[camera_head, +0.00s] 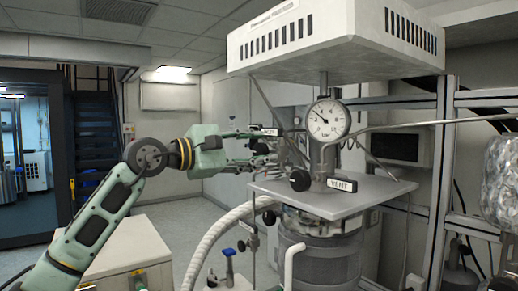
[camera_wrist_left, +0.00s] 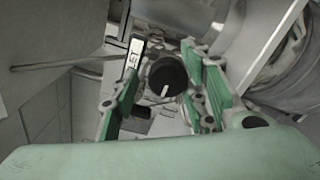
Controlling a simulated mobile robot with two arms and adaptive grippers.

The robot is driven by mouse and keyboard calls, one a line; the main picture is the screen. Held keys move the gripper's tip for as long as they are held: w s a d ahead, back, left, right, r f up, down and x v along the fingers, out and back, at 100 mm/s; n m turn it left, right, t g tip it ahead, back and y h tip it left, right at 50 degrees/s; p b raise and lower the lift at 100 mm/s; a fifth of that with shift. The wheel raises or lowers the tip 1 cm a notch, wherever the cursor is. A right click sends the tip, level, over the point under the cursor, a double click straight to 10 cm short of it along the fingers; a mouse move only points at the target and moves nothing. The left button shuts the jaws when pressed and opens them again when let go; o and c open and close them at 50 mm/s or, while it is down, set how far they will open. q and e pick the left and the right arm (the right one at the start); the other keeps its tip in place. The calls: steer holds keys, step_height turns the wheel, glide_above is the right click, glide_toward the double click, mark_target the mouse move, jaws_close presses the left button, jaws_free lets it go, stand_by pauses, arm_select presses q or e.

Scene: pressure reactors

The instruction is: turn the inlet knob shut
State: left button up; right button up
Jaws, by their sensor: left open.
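The inlet knob (camera_wrist_left: 167,76) is a round black knob with a white pointer line, in the middle of the left wrist view. Its label (camera_wrist_left: 134,58) is partly covered there; in the head view the label (camera_head: 270,132) shows beside the gauge column. My left gripper (camera_head: 268,148) is open at the left side of the reactor head. In the wrist view its green-padded fingers (camera_wrist_left: 162,84) stand on either side of the knob, with gaps visible. I cannot tell how deep the knob sits between them. My right gripper is not in view.
A pressure gauge (camera_head: 328,119) stands above the reactor plate (camera_head: 376,192). A black knob (camera_head: 299,180) is near the VENT label (camera_head: 342,184). A white housing (camera_head: 333,45) hangs overhead. Thin pipes and a pale hose (camera_head: 212,237) run close to the gripper.

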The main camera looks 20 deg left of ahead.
arm_select(q)
steer(key=v, duration=1.1)
steer(key=shift+a, duration=0.1)
